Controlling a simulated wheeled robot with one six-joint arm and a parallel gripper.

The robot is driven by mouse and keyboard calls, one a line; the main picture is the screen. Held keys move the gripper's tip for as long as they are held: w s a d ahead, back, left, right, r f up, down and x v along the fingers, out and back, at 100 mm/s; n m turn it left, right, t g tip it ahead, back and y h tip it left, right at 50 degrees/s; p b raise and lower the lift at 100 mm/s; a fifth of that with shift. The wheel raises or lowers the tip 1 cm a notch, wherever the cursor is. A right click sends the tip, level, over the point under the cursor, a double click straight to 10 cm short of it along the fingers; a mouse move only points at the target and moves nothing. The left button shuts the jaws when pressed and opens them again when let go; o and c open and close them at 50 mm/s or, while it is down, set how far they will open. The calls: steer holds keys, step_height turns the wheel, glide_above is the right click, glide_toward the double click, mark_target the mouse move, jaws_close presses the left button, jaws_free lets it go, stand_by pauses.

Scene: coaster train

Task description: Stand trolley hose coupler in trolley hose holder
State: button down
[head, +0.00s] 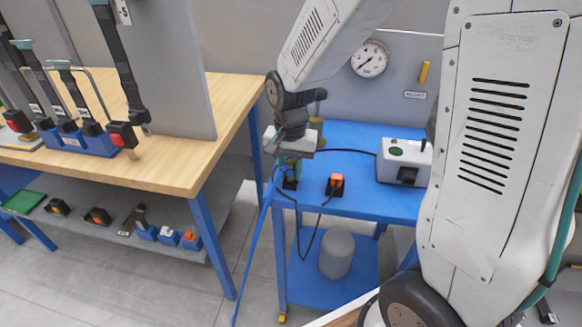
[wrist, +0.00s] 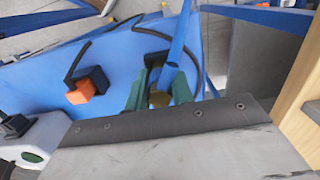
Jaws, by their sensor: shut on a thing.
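My gripper (head: 291,172) points down over the near left corner of the blue trolley top (head: 390,203). In the wrist view its green fingers (wrist: 160,95) are shut on a small brass-coloured piece (wrist: 159,99), which looks like the trolley hose coupler. A blue hose or strap (wrist: 181,38) runs from beside the fingers; in the head view it hangs past the trolley edge (head: 256,250). A dark piece (head: 290,184) sits just below the fingertips and may be the trolley hose holder. The fingers hide most of the contact, so I cannot tell whether the coupler is in it.
An orange-and-black block (head: 335,185) with a black cable stands right of my gripper. A white box with a green button (head: 405,160) is farther right. A brass-coloured cylinder (head: 316,126) stands behind my gripper. A wooden workbench (head: 190,165) is at left.

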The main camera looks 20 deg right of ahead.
steer(key=shift+f, duration=0.15)
steer(key=c, duration=1.1)
jaws_free()
step_height(320, 180, up, 8)
steer(key=shift+w+f, duration=0.1)
